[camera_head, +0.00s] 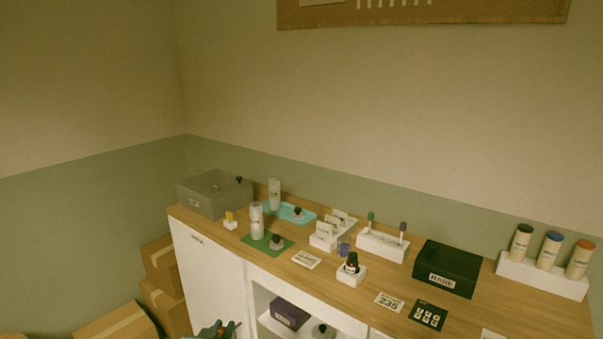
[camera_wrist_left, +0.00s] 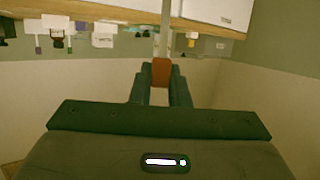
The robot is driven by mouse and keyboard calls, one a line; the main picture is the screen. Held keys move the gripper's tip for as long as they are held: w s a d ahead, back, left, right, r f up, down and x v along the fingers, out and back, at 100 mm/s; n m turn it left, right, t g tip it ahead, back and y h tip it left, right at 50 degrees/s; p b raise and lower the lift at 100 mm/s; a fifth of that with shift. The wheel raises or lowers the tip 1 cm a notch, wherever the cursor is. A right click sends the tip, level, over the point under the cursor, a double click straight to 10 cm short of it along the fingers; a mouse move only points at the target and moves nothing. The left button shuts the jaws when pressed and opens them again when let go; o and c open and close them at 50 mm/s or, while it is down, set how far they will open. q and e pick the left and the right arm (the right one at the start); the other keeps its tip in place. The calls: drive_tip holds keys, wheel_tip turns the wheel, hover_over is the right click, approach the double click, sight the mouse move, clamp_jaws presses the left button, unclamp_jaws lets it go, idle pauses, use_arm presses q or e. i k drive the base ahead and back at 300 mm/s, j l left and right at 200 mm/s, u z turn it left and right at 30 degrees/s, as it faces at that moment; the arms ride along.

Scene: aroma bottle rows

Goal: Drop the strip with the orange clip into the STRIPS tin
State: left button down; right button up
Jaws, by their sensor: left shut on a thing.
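My left gripper (camera_head: 217,330) is at the bottom edge of the head view, in front of the white cabinet and lower than its top. In the left wrist view my left gripper (camera_wrist_left: 161,88) is shut on the orange clip (camera_wrist_left: 161,72). The pale strip (camera_wrist_left: 164,32) extends from the clip, away from the gripper. I cannot make out the strip in the head view. I cannot read a STRIPS label anywhere; a grey lidded box (camera_head: 207,200) stands at the counter's back left. My right gripper is not in view.
The wooden counter (camera_head: 330,284) holds bottles on a green mat (camera_head: 283,245) and a teal tray (camera_head: 306,216), white holders (camera_head: 383,248), a black box (camera_head: 456,264) and cards (camera_head: 306,260). Three capped bottles stand in a white rack (camera_head: 540,279) at right. Cardboard boxes (camera_head: 120,323) are at lower left.

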sight(258, 236)
drive_tip(key=i+j+z, duration=0.15)
drive_tip(key=j+z, duration=0.45)
drive_tip(key=i+j+z, duration=0.15)
drive_tip(key=j+z, duration=0.2)
